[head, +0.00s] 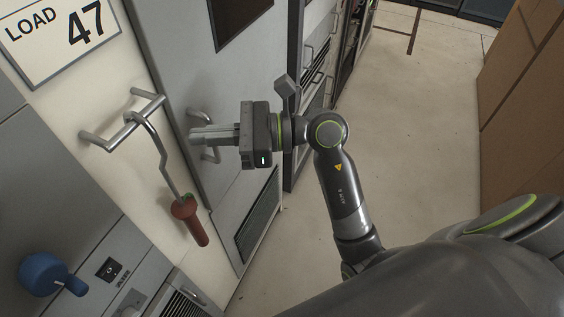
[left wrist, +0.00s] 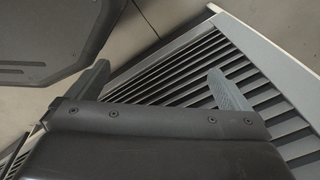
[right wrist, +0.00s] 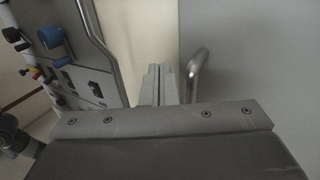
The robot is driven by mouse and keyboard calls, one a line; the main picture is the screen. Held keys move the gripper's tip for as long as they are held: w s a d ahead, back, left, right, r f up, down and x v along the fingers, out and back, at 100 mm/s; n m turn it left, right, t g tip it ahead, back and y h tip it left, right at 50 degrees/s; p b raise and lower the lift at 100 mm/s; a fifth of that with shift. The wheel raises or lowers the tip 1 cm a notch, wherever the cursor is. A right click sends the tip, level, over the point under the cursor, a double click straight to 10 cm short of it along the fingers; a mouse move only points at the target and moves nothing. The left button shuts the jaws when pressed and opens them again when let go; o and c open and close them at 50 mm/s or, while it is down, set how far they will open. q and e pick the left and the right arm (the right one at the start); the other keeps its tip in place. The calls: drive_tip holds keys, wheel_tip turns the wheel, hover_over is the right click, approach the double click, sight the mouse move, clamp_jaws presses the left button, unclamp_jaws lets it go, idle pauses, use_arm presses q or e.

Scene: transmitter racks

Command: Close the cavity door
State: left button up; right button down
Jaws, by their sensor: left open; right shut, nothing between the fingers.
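The cavity door appears to be the tall light-grey panel (head: 180,70) in the head view, with a dark strip along its left edge. I cannot tell how far it stands from its frame. Its metal handle (head: 212,152) is partly hidden behind my right gripper (head: 193,135). That gripper is shut and empty, its fingers pointing left across the handle. In the right wrist view, the shut fingers (right wrist: 165,70) are just left of the handle (right wrist: 198,75) and the grey door (right wrist: 260,55); contact is unclear. My left gripper (left wrist: 160,82) is open and empty before a louvred panel.
A hook with a red grip (head: 190,218) hangs from a metal bar (head: 120,122) left of the door. A blue knob (head: 45,273) sits on the lower-left panel. Cardboard boxes (head: 530,90) stand at right. The pale floor (head: 430,130) between is clear.

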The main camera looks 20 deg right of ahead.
use_arm(q)
drive_tip(key=shift+s+d+f+b, duration=0.15)
drive_tip(key=shift+s+f+b, duration=0.1)
drive_tip(key=shift+f+b, duration=0.3)
drive_tip(key=shift+s+d+f+b, duration=0.15)
drive_tip(key=shift+s+f+b, duration=0.1)
drive_tip(key=shift+f+b, duration=0.25)
use_arm(e)
drive_tip(key=s+d, duration=0.7)
drive_tip(key=s, duration=0.1)
drive_tip(key=shift+s, duration=0.35)
drive_tip(key=shift+w, duration=0.1)
